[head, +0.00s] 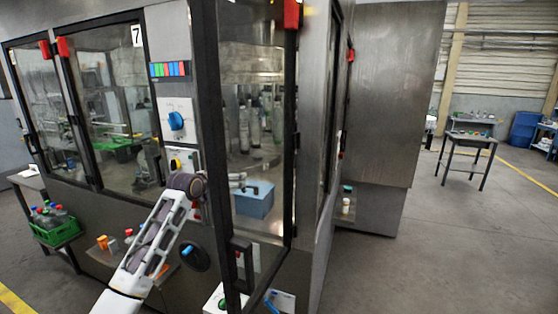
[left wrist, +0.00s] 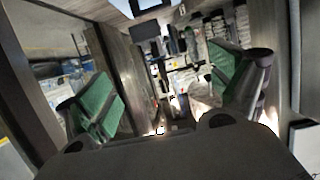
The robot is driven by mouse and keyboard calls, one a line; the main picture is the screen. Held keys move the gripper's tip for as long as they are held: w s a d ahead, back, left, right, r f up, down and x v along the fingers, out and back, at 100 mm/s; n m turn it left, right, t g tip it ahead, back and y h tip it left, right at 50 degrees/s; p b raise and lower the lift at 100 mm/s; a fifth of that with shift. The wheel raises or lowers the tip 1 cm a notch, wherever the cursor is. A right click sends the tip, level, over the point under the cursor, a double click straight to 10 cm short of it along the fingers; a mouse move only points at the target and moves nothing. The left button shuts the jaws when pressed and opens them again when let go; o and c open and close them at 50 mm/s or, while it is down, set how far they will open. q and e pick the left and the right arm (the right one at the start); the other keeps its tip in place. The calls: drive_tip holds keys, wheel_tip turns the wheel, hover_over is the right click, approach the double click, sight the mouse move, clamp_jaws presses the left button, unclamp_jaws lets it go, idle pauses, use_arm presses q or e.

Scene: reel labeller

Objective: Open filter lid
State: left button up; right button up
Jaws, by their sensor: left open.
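A blue box (head: 254,203) with a dark handle sits inside the machine, in the open-framed bay seen by the tall door. Whether its top is the filter lid I cannot tell; it looks closed. My left gripper (head: 238,181) is just up and left of the box, apart from the handle as far as I can see. In the left wrist view my left gripper (left wrist: 160,80) is open, its green pads wide apart with nothing held between them. The box is not clear in that view. My right gripper is in neither view.
A tall glass door (head: 246,120) with a dark frame and black handle stands near the arm. A control panel (head: 176,118) with a blue knob is left of it. A green crate of bottles (head: 55,228) is at the left. Floor at the right is clear before a small table (head: 468,142).

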use_arm(q)
drive_tip(key=s+a+f+n+g+y, duration=0.1)
drive_tip(key=s+a+f, duration=0.1)
drive_tip(key=f, duration=1.4)
drive_tip(key=s+a+f+n+g+y, duration=0.1)
drive_tip(key=s+a+f+g+y, duration=0.15)
drive_tip(key=f, duration=1.35)
drive_tip(key=s+a+f+g, duration=0.1)
drive_tip(key=s+f, duration=0.6)
drive_tip(key=f, duration=0.6)
drive_tip(key=s+a+f+g, duration=0.1)
drive_tip(key=s+a+f, duration=0.1)
drive_tip(key=s+f, duration=0.85)
drive_tip(key=s+f+g, duration=0.2)
drive_tip(key=s+f, duration=0.7)
drive_tip(key=s, duration=0.3)
drive_tip(key=s+a+f+g+y, duration=0.1)
drive_tip(key=s+f, duration=0.8)
drive_tip(key=s, duration=0.3)
drive_tip(key=s+f+g, duration=0.2)
drive_tip(key=s+f, duration=0.7)
drive_tip(key=s, duration=0.3)
drive_tip(key=s+f+g, duration=0.1)
drive_tip(key=s+f, duration=0.1)
drive_tip(key=s, duration=0.7)
drive_tip(key=s+f+g, duration=0.1)
drive_tip(key=s, duration=0.8)
drive_tip(key=shift+s+f, duration=0.4)
drive_tip(key=shift+y, duration=0.25)
